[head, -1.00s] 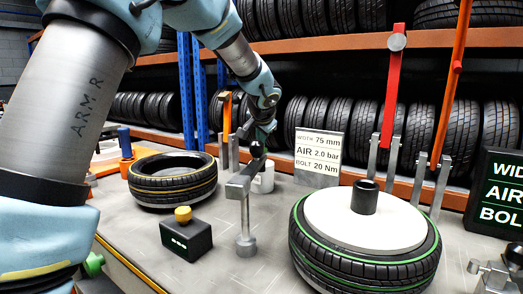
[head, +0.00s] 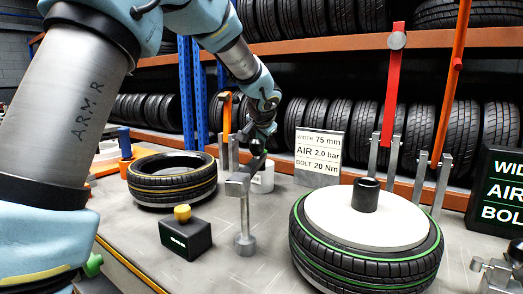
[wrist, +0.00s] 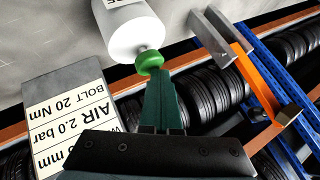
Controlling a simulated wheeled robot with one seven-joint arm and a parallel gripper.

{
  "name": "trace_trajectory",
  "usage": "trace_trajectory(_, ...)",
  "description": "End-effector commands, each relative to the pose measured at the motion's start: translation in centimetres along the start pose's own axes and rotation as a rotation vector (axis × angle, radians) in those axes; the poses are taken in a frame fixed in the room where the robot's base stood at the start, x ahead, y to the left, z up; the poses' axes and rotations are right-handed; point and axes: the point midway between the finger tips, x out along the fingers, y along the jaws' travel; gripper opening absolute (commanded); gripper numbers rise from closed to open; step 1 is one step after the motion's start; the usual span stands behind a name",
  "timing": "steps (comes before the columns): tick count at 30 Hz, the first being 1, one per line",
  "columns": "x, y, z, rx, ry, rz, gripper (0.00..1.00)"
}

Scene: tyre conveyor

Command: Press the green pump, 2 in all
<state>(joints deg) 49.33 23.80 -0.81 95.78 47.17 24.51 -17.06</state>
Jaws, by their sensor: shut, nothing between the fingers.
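The green pump (wrist: 149,61) is a small rounded green head on a white bottle (wrist: 128,30), seen at the top of the wrist view. In the head view the white bottle (head: 264,180) stands behind the grey post, and its pump head is hidden by my gripper and the lever. My gripper (wrist: 158,78) is shut, with nothing between its dark green fingers. Its tips are right at the pump head in the wrist view; I cannot tell whether they touch.
A grey post with a lever (head: 243,215) stands in front of the bottle. A spec sign (head: 318,155), a yellow-striped tyre (head: 172,190), a green-striped tyre (head: 400,262) and a black box with a yellow button (head: 183,213) surround it.

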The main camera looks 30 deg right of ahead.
Motion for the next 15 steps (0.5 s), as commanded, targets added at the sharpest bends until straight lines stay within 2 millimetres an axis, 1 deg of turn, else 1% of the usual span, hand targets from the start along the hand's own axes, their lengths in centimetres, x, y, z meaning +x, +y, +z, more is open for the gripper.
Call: trace_trajectory(15,0.56,0.39,0.51,0.0,-0.004,0.001,0.0)
